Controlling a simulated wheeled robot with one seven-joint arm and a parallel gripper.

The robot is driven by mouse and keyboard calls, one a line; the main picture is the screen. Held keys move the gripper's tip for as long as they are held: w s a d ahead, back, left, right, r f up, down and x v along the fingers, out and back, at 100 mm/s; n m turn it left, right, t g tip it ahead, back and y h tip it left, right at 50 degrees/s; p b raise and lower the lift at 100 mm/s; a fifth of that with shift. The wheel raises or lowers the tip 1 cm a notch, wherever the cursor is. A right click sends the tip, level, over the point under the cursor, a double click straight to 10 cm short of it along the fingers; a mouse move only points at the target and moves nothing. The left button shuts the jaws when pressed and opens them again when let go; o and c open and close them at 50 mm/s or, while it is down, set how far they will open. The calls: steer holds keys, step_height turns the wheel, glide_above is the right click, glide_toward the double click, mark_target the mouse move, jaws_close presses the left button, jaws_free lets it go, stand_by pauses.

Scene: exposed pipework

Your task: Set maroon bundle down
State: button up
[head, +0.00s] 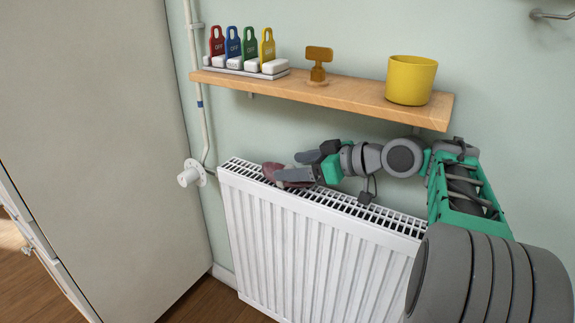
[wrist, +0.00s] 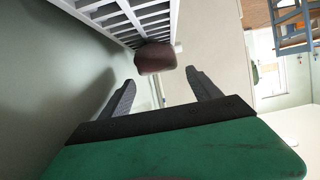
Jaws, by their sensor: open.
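The maroon bundle (head: 271,171) sits on the top grille of the white radiator (head: 325,240), near its left end. In the wrist view the bundle (wrist: 155,57) is a dark rounded lump against the radiator's slatted top (wrist: 125,18). My gripper (head: 290,168) is at the bundle's right side in the head view, and its near finger hides part of it. In the wrist view the fingers of my gripper (wrist: 160,82) are spread apart, with the bundle just beyond the tips. I cannot tell whether a finger still touches it.
A wooden shelf (head: 340,94) hangs above the radiator and my arm. It holds several coloured OFF tags (head: 233,48), a brown valve handle (head: 318,62) and a yellow pot (head: 410,80). A white pipe valve (head: 190,176) is left of the radiator, near a tall grey cabinet (head: 95,140).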

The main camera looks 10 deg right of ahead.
steer(key=p+v, duration=0.9)
steer(key=p, duration=0.2)
steer(key=shift+s+d+r+p, duration=0.1)
steer(key=shift+s+d+p, duration=0.15)
steer(key=shift+p, duration=0.15)
stand_by(2.0)
